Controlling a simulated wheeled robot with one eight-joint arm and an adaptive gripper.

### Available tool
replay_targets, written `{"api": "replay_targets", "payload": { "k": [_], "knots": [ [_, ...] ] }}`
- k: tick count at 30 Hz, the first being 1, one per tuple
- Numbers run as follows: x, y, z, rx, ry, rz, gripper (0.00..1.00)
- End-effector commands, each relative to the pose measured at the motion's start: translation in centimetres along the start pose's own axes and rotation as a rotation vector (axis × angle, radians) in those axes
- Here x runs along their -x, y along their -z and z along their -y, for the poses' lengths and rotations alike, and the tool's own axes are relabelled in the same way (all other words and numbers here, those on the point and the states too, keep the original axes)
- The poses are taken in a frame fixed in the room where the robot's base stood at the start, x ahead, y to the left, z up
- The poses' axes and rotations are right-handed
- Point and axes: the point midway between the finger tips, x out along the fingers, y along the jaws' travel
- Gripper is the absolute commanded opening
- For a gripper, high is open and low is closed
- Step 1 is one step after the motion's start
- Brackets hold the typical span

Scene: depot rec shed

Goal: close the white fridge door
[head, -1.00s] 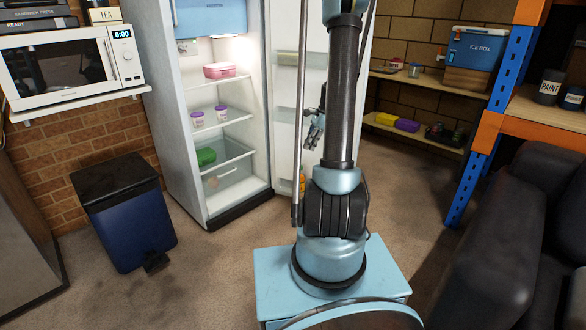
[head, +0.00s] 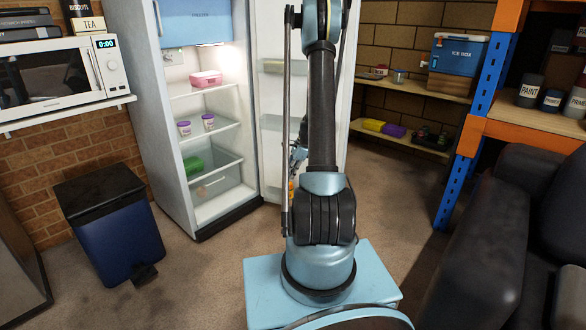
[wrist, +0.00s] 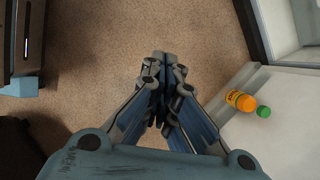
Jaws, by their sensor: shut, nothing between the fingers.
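The white fridge (head: 150,130) stands open at the left centre of the head view, its lit shelves showing. Its door (head: 273,100) is swung wide open to the right, inner side toward me and partly hidden by my arm. In the wrist view the door's white inner side (wrist: 262,140) is at the lower right, with an orange bottle and a green-capped one by it. My gripper (wrist: 161,58) is shut and empty over bare floor, left of the door in that view. In the head view it is mostly hidden behind my arm; I cannot tell whether it touches the door.
A blue pedal bin (head: 112,225) stands left of the fridge, below a microwave (head: 62,75). A blue and orange shelf rack (head: 458,185) and a dark sofa (head: 480,250) stand at the right.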

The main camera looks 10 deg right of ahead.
Motion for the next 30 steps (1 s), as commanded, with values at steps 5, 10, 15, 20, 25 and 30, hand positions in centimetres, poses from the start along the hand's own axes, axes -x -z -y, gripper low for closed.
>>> {"api": "replay_targets", "payload": {
  "k": [5,10,15,20,25,30],
  "knots": [
    [-0.8,-2.4,-0.1,0.003,-0.001,0.001,0.00],
    [-1.1,-3.4,-0.1,0.002,-0.001,0.001,0.00],
    [-1.2,-3.6,0.0,0.001,-0.001,0.001,0.00],
    [-1.2,-3.6,0.0,0.001,-0.001,0.001,0.00],
    [-1.2,-3.6,0.0,0.000,0.000,0.001,0.00],
    [-1.2,-3.6,0.0,0.001,0.000,0.001,0.00]
  ]
}}
